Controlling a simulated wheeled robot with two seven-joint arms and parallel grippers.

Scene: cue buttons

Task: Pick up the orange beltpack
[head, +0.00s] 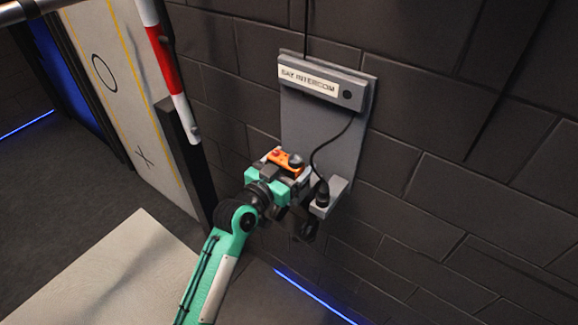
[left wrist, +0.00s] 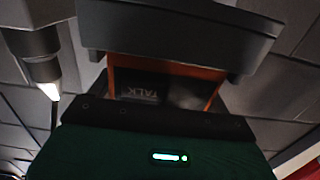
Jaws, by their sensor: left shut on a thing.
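The orange beltpack (head: 279,156) shows in the head view at the lower left edge of the wall intercom panel. A red knob and a dark knob sit on its top. My left gripper (head: 287,171) is shut on it and hides much of its body. In the left wrist view the beltpack (left wrist: 208,74) lies between the two jaws (left wrist: 165,88), with an orange rim and a dark face lettered TALK. I cannot tell whether the beltpack touches the panel. My right gripper is in neither view.
The grey panel (head: 340,140) is mounted on a dark block wall (head: 460,180) and bears a BAY INTERCOM unit (head: 325,83). A black cable runs down to a small grey bracket (head: 335,192). A red and white pole (head: 167,65) stands at left, before a pale marked board (head: 118,80).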

